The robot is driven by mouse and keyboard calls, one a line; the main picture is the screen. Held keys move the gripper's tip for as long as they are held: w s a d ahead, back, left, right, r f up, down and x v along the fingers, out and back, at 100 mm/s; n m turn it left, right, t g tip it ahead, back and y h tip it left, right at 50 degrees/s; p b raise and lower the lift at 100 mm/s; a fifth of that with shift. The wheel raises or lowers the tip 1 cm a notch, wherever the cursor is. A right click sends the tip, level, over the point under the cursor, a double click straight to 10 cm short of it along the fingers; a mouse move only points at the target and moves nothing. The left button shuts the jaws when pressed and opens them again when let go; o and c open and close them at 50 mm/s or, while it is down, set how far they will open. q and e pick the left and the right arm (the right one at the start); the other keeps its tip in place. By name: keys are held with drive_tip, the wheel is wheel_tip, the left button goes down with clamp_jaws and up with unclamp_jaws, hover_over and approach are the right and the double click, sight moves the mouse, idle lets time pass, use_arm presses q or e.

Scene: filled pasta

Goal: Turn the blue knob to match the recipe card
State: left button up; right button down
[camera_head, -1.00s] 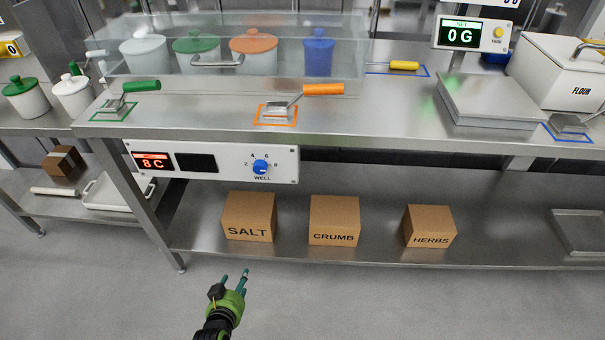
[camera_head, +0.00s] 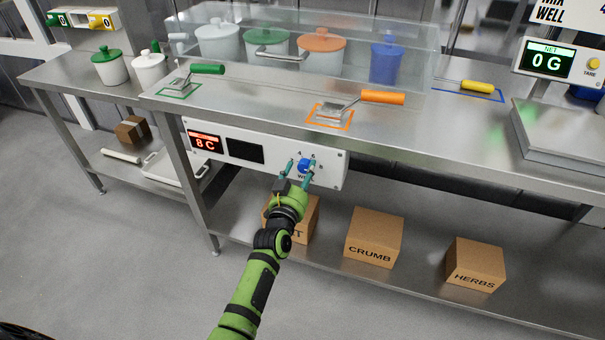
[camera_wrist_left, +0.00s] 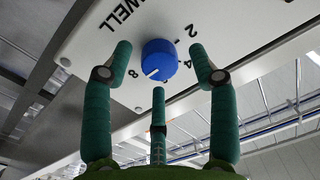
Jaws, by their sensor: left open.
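The blue knob (camera_head: 304,166) is on the white control panel (camera_head: 226,151) on the table's front. Its dial has numbers around it and "WELL" beside it. In the left wrist view the knob (camera_wrist_left: 158,58) has a white pointer line towards the 6–8 side. My left gripper (camera_head: 299,172) is open in front of the panel, its fingers on either side of the knob. In the wrist view the fingers (camera_wrist_left: 160,52) look apart from it; contact cannot be told. A white sign (camera_head: 575,14) at top right reads "WELL", with a partly cut-off 4. My right gripper is not in view.
The red display (camera_head: 205,142) reads 8 C. The steel tabletop (camera_head: 260,92) overhangs the panel. Below stand the crumb box (camera_head: 374,236), the herbs box (camera_head: 475,264) and another box (camera_head: 306,222) partly behind my arm. An orange-handled scoop (camera_head: 382,97) lies above the panel.

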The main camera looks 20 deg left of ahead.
use_arm(q)
drive_tip(key=shift+w, duration=0.15)
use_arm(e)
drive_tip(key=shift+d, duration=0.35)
use_arm(q)
drive_tip(key=c, duration=1.1)
drive_tip(key=shift+r+n, duration=0.1)
drive_tip(key=shift+n, duration=0.3)
drive_tip(key=shift+c, duration=0.2)
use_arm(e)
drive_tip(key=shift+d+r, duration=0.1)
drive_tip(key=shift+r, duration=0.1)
use_arm(q)
drive_tip(key=shift+n+p, duration=0.45)
drive_tip(key=shift+n, duration=0.15)
drive_tip(key=n+p, duration=0.1)
drive_tip(key=n, duration=0.2)
drive_tip(key=shift+r, duration=0.1)
drive_tip(key=n, duration=0.3)
drive_tip(key=shift+n, duration=0.4)
drive_tip(key=shift+a+n, duration=0.1)
drive_tip(key=shift+n, duration=1.1)
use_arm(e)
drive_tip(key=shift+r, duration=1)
